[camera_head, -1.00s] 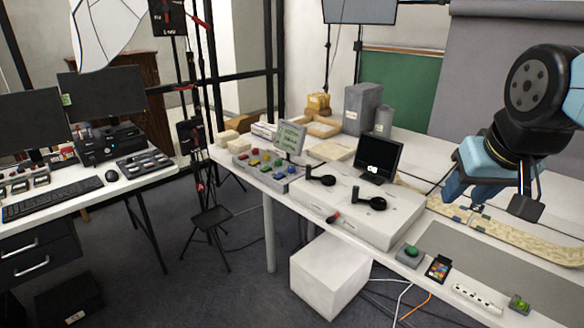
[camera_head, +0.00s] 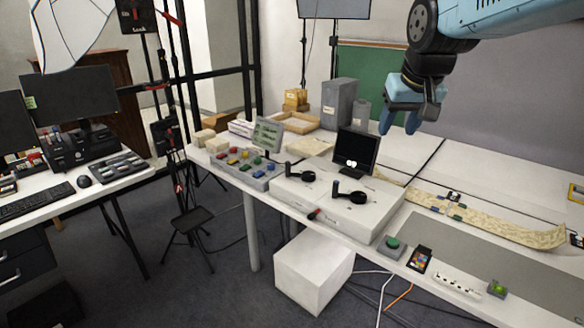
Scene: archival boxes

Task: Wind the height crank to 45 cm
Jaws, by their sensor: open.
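Two black cranks stand on a white box-shaped unit (camera_head: 322,226) on the long table: a left crank (camera_head: 301,175) and a right crank (camera_head: 349,196). I cannot tell which one is the height crank. A small black display (camera_head: 356,150) behind them shows small white figures, too small to read. My gripper (camera_head: 398,129) hangs above the table, to the right of the display and above and behind the right crank in the picture. Its blue fingers point down, apart and empty. It touches neither crank.
A panel of coloured buttons (camera_head: 238,166) is left of the unit. A red-tipped lever (camera_head: 314,214) sits at the unit's front. A green button box (camera_head: 391,247), a colour card (camera_head: 420,259) and a power strip (camera_head: 457,286) lie right. A patterned strip (camera_head: 487,225) runs behind.

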